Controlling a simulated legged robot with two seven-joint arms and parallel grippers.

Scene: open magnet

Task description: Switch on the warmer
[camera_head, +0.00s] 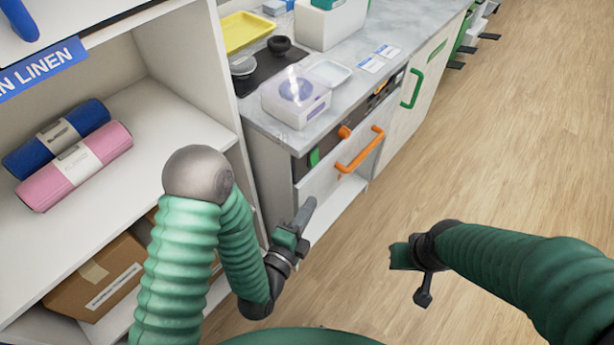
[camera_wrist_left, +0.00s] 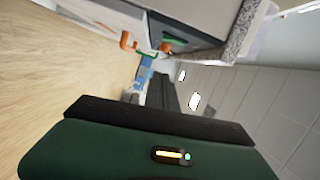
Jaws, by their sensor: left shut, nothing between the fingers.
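A unit under the counter, probably the warmer, has a pale front (camera_head: 325,170) with an orange bar handle (camera_head: 360,150) and an orange knob (camera_head: 344,131) on the dark strip above it. The handle (camera_wrist_left: 128,41) and knob (camera_wrist_left: 166,48) also show at the top of the left wrist view, sideways. My left gripper (camera_head: 305,214) is shut and empty, below and left of the handle, apart from it. My right gripper (camera_head: 402,258) is over the floor at the lower right; its fingers are not clear. Whether the unit is on cannot be told.
A clear-lidded device (camera_head: 296,95), a white dish (camera_head: 327,74) and a yellow tray (camera_head: 245,31) stand on the counter. A shelf (camera_head: 170,110) with rolled mats (camera_head: 75,165) and a cardboard box (camera_head: 95,280) is at left. The wooden floor (camera_head: 500,140) at right is clear.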

